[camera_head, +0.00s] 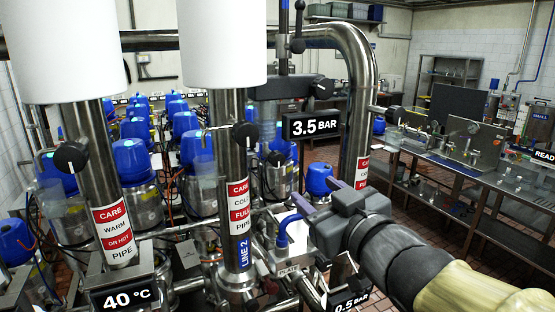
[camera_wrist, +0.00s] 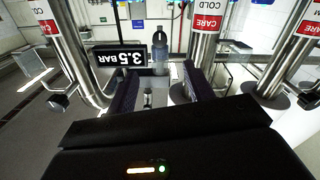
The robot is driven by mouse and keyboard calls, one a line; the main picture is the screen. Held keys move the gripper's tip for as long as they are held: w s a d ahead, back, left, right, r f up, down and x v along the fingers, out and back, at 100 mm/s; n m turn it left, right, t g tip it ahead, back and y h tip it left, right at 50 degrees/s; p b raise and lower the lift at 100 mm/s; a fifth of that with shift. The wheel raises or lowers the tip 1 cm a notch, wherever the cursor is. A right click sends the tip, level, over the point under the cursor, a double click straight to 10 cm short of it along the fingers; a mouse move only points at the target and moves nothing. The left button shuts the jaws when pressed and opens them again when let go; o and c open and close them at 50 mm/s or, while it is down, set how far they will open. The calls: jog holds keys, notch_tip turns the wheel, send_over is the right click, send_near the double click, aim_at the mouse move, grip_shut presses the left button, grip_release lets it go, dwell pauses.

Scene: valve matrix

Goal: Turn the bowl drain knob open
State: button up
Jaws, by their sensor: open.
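My gripper (camera_head: 320,193) is open and empty, right of the LINE 2 pipe (camera_head: 238,190) and below the 3.5 BAR sign (camera_head: 312,124). In the wrist view its two dark purple fingers (camera_wrist: 160,95) stand apart. A grey bottle-shaped fitting with a black end (camera_wrist: 160,55) shows in the gap beyond them; I cannot tell its distance, and no contact shows. No knob is labelled as the bowl drain, so I cannot tell which it is.
Steel pipes crowd the space around my gripper, including the bent right pipe (camera_head: 357,110). Below are the 40 °C sign (camera_head: 124,297) and the 0.5 BAR sign (camera_head: 351,302). Several blue-topped canisters (camera_head: 131,158) stand behind. A workbench (camera_head: 480,185) is at right.

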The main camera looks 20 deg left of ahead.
aim_at(279, 162)
jog(key=p+x, duration=0.6)
jog(key=x, duration=1.1)
jog(key=shift+w+a+f, duration=0.1)
jog(key=shift+f, duration=0.05)
jog(key=c, duration=1)
